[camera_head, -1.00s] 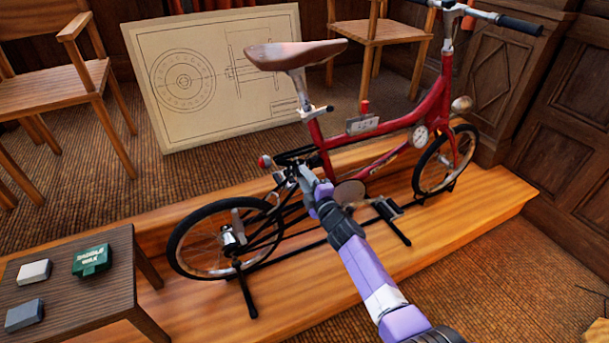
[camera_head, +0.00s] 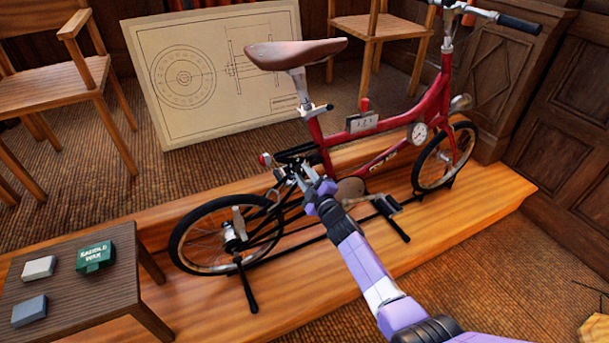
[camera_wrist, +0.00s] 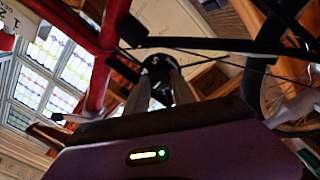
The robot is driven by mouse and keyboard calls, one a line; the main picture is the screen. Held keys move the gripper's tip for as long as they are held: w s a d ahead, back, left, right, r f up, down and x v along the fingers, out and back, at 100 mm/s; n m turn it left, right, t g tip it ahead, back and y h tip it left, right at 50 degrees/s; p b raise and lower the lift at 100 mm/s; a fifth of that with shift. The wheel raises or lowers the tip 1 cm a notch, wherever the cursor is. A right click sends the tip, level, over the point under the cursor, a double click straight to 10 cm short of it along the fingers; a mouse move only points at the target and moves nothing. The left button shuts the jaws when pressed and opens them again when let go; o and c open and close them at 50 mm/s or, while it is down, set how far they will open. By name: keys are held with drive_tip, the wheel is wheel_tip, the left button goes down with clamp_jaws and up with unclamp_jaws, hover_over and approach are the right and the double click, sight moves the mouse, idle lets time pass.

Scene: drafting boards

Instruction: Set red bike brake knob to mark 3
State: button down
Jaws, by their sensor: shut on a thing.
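The red bike (camera_head: 325,140) stands upright on its stand on the wooden platform. My gripper (camera_head: 291,170) is at the frame below the saddle, above the rear wheel. In the wrist view, my gripper (camera_wrist: 158,88) has its two fingers on either side of a dark round knob (camera_wrist: 155,66) with a small pale mark, and is shut on it. Most of the knob is hidden behind the fingers, and I cannot read which mark it is set to. A numbered plate (camera_head: 361,122) with a red-tipped lever is on the frame's upper tube, apart from my gripper.
A low table (camera_head: 80,311) at the lower left holds a green saddle wax box (camera_head: 96,256) and two small blocks. A drawing board (camera_head: 220,80) and wooden chairs stand behind the bike. The pedal (camera_head: 385,205) and rear wheel (camera_head: 195,255) are near my arm.

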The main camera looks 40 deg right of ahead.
drive_tip(key=c, duration=1.1)
unclamp_jaws()
drive_tip(key=p+v, duration=0.3)
drive_tip(key=v, duration=0.5)
drive_tip(key=shift+w, duration=0.1)
